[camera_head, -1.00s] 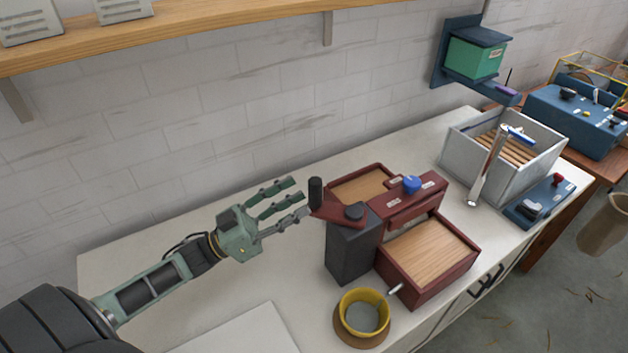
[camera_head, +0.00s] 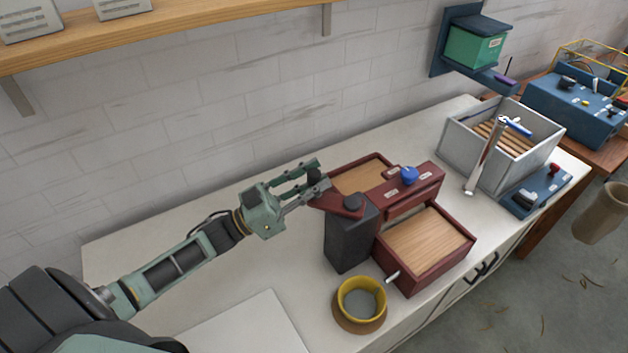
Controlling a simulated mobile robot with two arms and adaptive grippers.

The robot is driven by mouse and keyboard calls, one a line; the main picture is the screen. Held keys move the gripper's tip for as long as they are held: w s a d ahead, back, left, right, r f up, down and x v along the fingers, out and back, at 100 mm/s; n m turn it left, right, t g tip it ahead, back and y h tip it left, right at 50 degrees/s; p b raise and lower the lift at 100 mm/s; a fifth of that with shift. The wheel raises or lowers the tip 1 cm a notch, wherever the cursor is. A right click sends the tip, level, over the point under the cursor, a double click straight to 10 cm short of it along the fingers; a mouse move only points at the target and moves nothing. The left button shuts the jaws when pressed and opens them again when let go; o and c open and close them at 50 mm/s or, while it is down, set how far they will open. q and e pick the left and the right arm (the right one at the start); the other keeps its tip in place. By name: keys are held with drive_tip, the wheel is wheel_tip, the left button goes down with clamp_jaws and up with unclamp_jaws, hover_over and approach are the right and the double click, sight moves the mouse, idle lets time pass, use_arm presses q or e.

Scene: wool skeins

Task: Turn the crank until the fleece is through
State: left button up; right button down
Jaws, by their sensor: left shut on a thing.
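A dark red carding machine (camera_head: 418,198) with a wooden tray on either side stands on the white worktop. Its crank arm (camera_head: 342,204) sits on top of a dark grey box (camera_head: 350,242) at the machine's left end and points left. My left gripper (camera_head: 314,182) reaches in from the left and is shut on the crank's upright black handle, which its fingers mostly hide. No fleece shows on the front wooden tray (camera_head: 425,236) or the back wooden tray (camera_head: 362,178). A blue knob (camera_head: 409,175) is on the machine's top. My right gripper is not in view.
A yellow-rimmed pot (camera_head: 362,300) stands in front of the grey box. A grey crate (camera_head: 470,150) with wooden slats and a blue control box (camera_head: 535,190) are to the right. A wall shelf (camera_head: 180,27) runs above. The worktop's left part is mostly clear.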

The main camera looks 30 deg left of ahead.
use_arm(q)
clamp_jaws()
